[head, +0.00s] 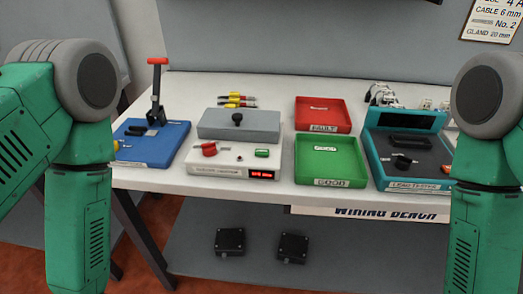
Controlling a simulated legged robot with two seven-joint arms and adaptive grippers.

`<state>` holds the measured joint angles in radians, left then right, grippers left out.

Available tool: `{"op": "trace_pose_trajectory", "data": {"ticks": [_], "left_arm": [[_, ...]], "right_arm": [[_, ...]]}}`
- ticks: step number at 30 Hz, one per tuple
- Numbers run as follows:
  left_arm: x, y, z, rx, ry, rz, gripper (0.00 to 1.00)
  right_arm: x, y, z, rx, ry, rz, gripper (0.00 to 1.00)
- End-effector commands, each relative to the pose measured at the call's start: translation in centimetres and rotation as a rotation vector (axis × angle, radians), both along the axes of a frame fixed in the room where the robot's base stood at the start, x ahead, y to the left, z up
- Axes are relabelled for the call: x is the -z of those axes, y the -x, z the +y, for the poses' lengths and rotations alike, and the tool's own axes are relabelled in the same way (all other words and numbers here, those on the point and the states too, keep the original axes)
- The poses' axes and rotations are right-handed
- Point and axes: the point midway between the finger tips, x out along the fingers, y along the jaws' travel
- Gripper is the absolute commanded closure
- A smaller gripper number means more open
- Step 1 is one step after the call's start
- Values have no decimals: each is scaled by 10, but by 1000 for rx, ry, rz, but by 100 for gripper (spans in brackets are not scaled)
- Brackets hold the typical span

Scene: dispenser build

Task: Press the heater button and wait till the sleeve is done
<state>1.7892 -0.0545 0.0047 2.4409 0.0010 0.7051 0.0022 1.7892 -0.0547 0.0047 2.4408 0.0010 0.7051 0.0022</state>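A white box (232,168) with a red lit display (261,174) stands at the middle of the bench. Its front label is too small to read surely, and so are the display's digits. A green button-like part (262,153) and a red knob-like part (209,148) sit on its top. A grey block (238,124) with a black knob is right behind it. I cannot make out a sleeve. My two arms hang at the left and right edges, and both grippers are out of the picture. Nothing of mine touches the white box.
A blue base (165,148) with a red-handled lever stands left. A red tray (323,115), a green tray (332,162) and a teal tester (409,155) stand right. Yellow-and-red pieces (237,101) lie behind. Two black boxes (230,241) are on the lower shelf.

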Motion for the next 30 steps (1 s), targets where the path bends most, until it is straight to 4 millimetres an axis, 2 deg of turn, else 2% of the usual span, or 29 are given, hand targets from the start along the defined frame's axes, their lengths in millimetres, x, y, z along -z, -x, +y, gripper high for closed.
{"op": "trace_pose_trajectory", "data": {"ticks": [4,5,6,9,30], "left_arm": [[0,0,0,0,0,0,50],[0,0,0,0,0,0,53],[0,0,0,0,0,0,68],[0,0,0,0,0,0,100],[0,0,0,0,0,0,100]], "right_arm": [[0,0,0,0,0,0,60],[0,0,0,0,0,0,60],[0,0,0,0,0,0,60],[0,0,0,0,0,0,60],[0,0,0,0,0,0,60]]}}
